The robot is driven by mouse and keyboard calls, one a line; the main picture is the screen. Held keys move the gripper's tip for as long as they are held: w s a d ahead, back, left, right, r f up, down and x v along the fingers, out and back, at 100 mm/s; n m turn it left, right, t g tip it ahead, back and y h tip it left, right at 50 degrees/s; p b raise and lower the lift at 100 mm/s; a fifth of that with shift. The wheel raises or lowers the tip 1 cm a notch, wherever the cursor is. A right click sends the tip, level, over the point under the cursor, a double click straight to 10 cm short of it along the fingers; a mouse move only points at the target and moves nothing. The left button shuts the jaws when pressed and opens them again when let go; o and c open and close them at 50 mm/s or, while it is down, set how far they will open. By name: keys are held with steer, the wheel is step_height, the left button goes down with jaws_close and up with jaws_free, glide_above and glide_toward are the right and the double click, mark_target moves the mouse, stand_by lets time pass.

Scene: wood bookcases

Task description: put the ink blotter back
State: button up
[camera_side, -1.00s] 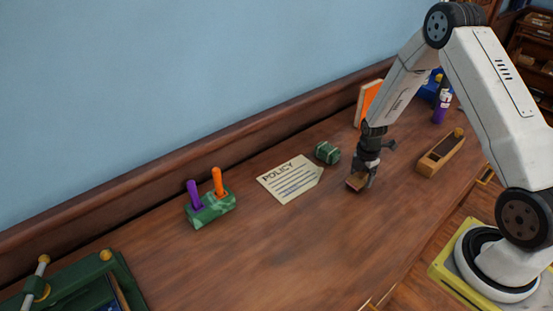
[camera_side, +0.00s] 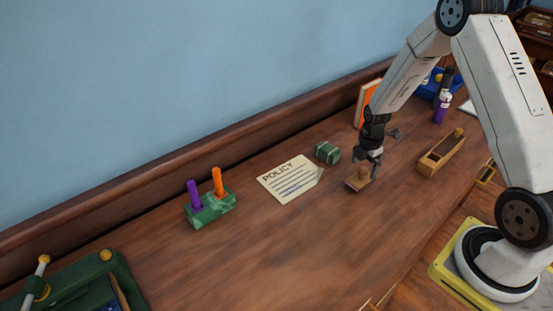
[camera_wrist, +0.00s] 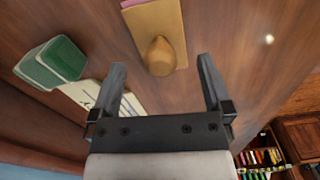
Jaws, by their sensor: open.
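The ink blotter (camera_side: 359,182), a small wooden block with a rounded knob on top, sits on the desk (camera_side: 290,245) right of the policy paper. It also shows in the wrist view (camera_wrist: 159,30), its knob just beyond and between my fingertips. My gripper (camera_side: 368,161) is open and empty, a little above the blotter and apart from it. The gripper's two fingers also show in the wrist view (camera_wrist: 162,72).
A policy paper (camera_side: 291,180) and a green box (camera_side: 327,152) lie left of the blotter. A green marbled holder (camera_side: 211,207) stands further left. An orange book (camera_side: 367,98) stands behind. The front desk area is clear.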

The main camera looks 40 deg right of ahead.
mark_target(362, 170)
steer(key=shift+r, duration=4.05)
steer(key=shift+a, duration=0.1)
steer(key=s+a+r+m+t, duration=0.1)
steer(key=s+a+r+m, duration=0.2)
steer(key=s+a+m, duration=0.2)
steer(key=s+a+r+m+t, duration=0.1)
steer(key=s+a+r+m, duration=0.3)
steer(key=a+m, duration=0.7)
steer(key=shift+s+a+r+t, duration=0.15)
steer(key=shift+s+a+t, duration=0.15)
steer(key=shift+s+a, duration=0.45)
